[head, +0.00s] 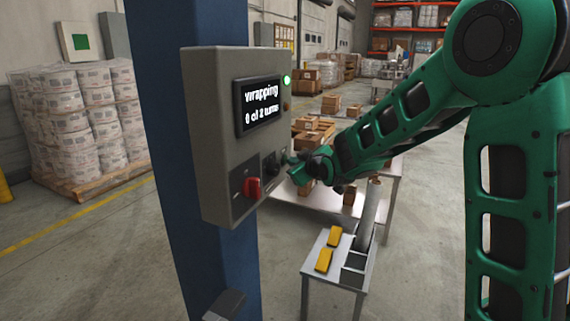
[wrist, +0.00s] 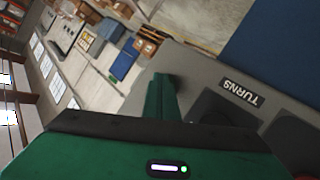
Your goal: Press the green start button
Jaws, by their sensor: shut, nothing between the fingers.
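A grey control box (head: 215,130) is fixed to a blue column. Its screen (head: 260,104) reads "wrapping" and "0 of 2 turns". A round green light (head: 287,80) glows at the upper right of its face. A red knob (head: 252,187) and a dark knob (head: 271,163) sit lower down. My gripper (head: 289,160) is at the lower right of the face, with its fingertips at or very near the panel. In the wrist view the shut fingers (wrist: 162,96) reach the grey panel beside the "TURNS" label (wrist: 242,91). No green start button can be made out; the gripper covers that area.
A small metal stand (head: 327,240) with yellow blocks (head: 324,260) is below my arm. A table (head: 310,205) with cartons is behind the gripper. A wrapped pallet load (head: 80,125) stands at the left. Floor between them is open.

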